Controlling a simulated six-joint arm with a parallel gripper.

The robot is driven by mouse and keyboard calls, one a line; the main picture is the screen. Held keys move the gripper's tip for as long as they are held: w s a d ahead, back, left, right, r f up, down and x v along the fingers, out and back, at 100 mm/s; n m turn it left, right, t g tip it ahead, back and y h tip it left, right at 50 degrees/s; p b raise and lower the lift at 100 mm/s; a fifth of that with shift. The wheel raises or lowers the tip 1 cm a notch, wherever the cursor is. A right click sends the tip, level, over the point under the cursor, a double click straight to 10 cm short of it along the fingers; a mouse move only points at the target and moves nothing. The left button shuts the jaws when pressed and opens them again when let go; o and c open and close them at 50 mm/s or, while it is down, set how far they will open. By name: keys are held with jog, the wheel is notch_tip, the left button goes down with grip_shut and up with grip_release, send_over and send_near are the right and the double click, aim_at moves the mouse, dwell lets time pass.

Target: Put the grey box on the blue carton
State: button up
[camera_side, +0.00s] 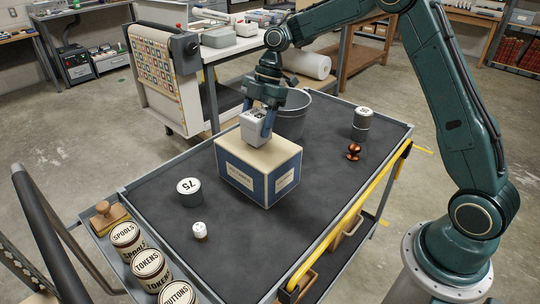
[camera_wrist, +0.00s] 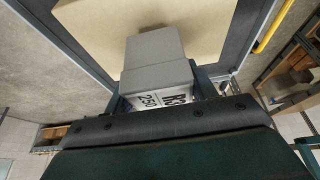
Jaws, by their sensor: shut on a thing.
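The blue carton (camera_side: 245,178) stands upright on the dark cart top, with a tan top face and pale labels on its sides. My gripper (camera_side: 259,120) is shut on the grey box (camera_side: 252,133), a small light-grey block, over the carton's top. In the wrist view the grey box (camera_wrist: 158,62) sits between the fingers, with black print on its near face, and the carton's tan top (camera_wrist: 215,25) is right behind it. The box's lower end looks close to the carton's top; I cannot tell whether they touch.
A grey bucket (camera_side: 293,118) stands just behind the carton. A cylinder marked 75 (camera_side: 189,192) and a small white-topped piece (camera_side: 199,231) are at left front. A grey cylinder (camera_side: 362,124) and a copper piece (camera_side: 354,152) are at right. Labelled tins (camera_side: 146,264) line the left edge.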

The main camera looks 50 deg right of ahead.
jog(key=shift+f, duration=0.6)
jog(key=o, duration=1.1)
jog(key=shift+f, duration=0.15)
jog(key=shift+o, duration=0.2)
jog(key=v, duration=1.2)
jog(key=shift+d, duration=0.1)
